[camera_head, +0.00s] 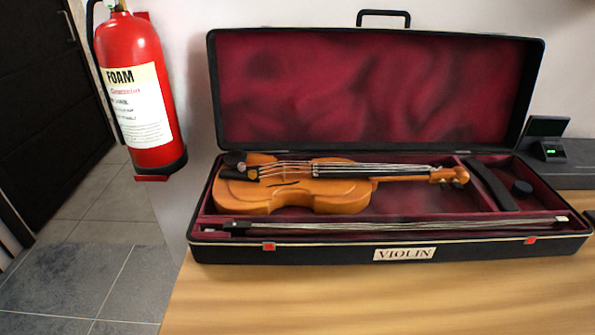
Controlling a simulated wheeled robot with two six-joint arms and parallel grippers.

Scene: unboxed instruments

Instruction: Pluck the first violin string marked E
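A brown violin (330,194) lies on its back in the open black case (310,246) with dark red lining. Its neck and scroll point right, and its chin rest and tailpiece are at the left. The strings (380,168) run lengthwise along the top of the body and neck. They are too small to tell apart, and no E mark is readable. The bow (400,225) lies along the front of the case. Neither of my grippers is in view.
The case's lid (370,90) stands open at the back against the wall. The wooden table (400,300) is clear in front. A red fire extinguisher (141,90) hangs on the wall at left. A dark device (548,148) stands at right.

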